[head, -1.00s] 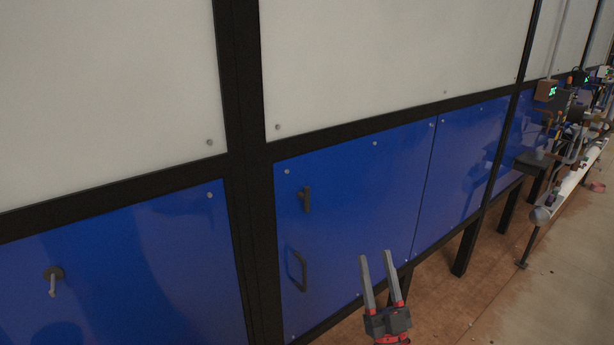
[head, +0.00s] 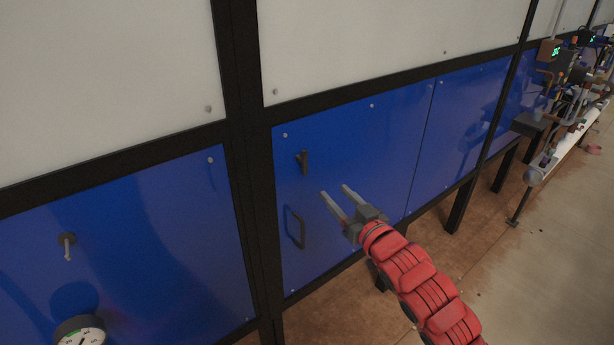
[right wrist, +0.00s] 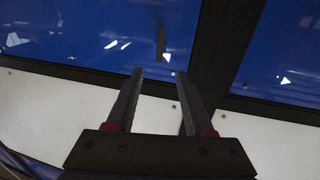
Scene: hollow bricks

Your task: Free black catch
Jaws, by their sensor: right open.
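The black catch (head: 303,162) is a small dark piece near the upper left of a blue panel, above a black pull handle (head: 295,228). My right gripper (head: 334,190) is open and empty. In the head view its fingertips appear just right of and below the catch, and no contact shows. In the right wrist view, which looks inverted, a dark upright piece that seems to be the catch (right wrist: 160,42) lies beyond the gap between the open fingers (right wrist: 160,72). My left gripper is out of view.
A black post (head: 250,180) stands left of the panel. A grey knob (head: 67,245) and a round gauge (head: 80,332) are at lower left. Open floor (head: 545,265) lies at lower right.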

